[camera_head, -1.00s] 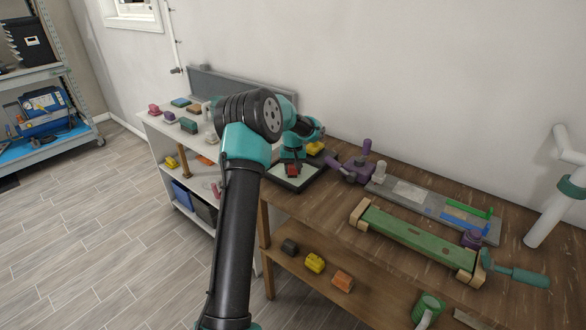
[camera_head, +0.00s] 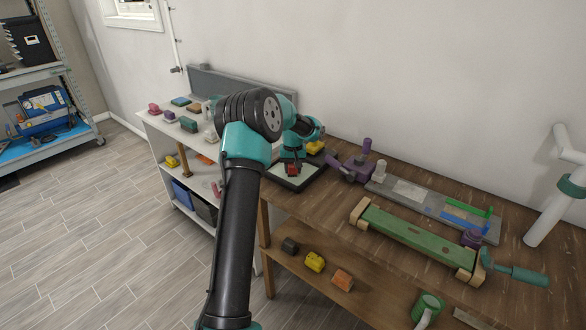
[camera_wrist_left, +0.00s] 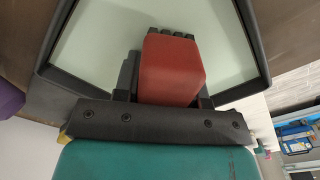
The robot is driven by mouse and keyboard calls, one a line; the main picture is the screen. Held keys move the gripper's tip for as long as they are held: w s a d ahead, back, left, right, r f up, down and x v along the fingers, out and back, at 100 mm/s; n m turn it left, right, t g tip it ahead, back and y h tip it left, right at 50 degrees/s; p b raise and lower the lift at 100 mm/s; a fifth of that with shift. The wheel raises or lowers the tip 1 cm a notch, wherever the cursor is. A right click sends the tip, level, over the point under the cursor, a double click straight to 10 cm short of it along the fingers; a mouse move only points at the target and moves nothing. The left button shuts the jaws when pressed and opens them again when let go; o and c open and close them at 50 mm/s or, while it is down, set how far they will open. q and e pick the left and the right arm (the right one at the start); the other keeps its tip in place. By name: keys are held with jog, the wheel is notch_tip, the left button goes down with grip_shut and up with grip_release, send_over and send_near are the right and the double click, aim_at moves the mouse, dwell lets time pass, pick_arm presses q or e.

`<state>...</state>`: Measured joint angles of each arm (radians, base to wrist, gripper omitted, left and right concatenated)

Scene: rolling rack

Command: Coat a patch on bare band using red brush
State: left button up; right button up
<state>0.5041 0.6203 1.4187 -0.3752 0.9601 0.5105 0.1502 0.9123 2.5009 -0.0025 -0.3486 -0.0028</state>
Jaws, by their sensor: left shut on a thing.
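My left gripper (camera_head: 291,165) is shut on the red brush (camera_wrist_left: 172,70), whose red block shows between the jaws in the left wrist view. It is over a black-rimmed tray with a pale surface (camera_head: 309,177) at the left end of the wooden bench. I cannot tell whether the brush touches the tray. A grey plate (camera_head: 428,203) with a pale patch and green and blue strips lies on the bench to the right. I cannot tell which part is the bare band. My right gripper is not in view.
A green beam (camera_head: 412,236) with wooden end blocks lies in front of the plate. A purple clamp (camera_head: 354,169) stands between tray and plate. A yellow block (camera_head: 315,147) is behind the tray. A white pipe (camera_head: 551,204) rises at the right. Several blocks lie on the lower shelf.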

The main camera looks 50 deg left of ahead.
pick_arm(q)
jog(key=shift+f, duration=0.1)
dwell(0.4)
jog(key=shift+r, duration=3.6)
